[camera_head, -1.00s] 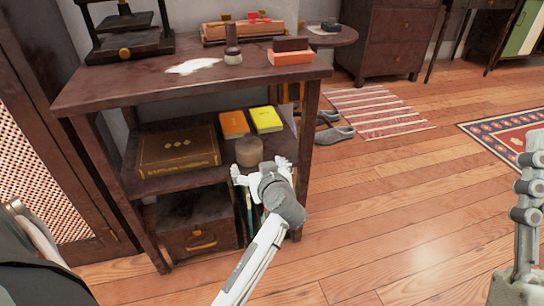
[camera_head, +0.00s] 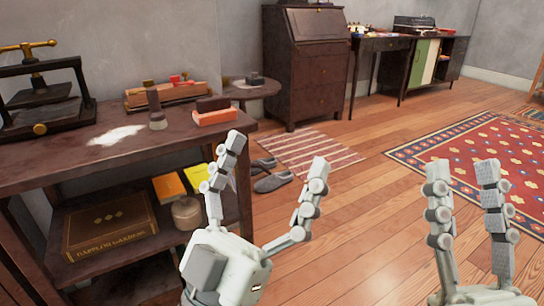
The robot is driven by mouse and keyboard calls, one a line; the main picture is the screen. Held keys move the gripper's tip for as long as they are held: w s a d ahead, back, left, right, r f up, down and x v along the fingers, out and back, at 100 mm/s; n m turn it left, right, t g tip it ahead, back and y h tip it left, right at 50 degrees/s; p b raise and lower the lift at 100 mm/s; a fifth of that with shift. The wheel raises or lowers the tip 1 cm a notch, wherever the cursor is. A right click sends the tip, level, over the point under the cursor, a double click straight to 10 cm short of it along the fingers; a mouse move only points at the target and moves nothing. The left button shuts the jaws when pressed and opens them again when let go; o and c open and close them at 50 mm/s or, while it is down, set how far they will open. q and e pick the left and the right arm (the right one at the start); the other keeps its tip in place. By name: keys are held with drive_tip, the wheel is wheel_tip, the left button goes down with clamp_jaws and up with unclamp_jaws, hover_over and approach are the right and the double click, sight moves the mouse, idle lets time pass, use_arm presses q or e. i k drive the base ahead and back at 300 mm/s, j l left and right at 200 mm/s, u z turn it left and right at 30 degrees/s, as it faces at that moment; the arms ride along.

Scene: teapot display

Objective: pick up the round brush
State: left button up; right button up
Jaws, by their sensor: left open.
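A small upright brush with a dark handle and a paler round base, seemingly the round brush (camera_head: 157,122), stands on the top of the dark wooden shelf table (camera_head: 60,168). It is beside a pale patch on the tabletop. My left gripper (camera_head: 278,154) is open and empty, fingers pointing up, in front of the table's right end. It is to the right of the brush and apart from it. My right gripper (camera_head: 463,168) is open and empty at the right, over the floor, far from the brush.
An orange block with a dark top (camera_head: 214,112) sits right of the brush. A wooden tray (camera_head: 160,98) is behind it, and a black press (camera_head: 42,100) at left. The lower shelf holds a large brown box (camera_head: 110,225), books and a round jar (camera_head: 187,213). Open floor lies right.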

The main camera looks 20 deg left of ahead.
sight(156, 117)
drive_tip(key=i+l+u, duration=0.1)
drive_tip(key=u, duration=0.4)
drive_tip(key=i+l+u, duration=0.2)
drive_tip(key=u, duration=0.25)
drive_tip(key=i+l+u, duration=0.1)
drive_tip(key=l+u, duration=0.15)
drive_tip(key=u, duration=0.25)
drive_tip(key=i+l+u, duration=0.1)
drive_tip(key=l, duration=0.25)
drive_tip(key=i+l+u, duration=0.1)
drive_tip(key=l, duration=0.3)
drive_tip(key=i+l+u, duration=0.1)
drive_tip(key=l, duration=0.3)
drive_tip(key=i+l, duration=0.45)
drive_tip(key=i, duration=0.1)
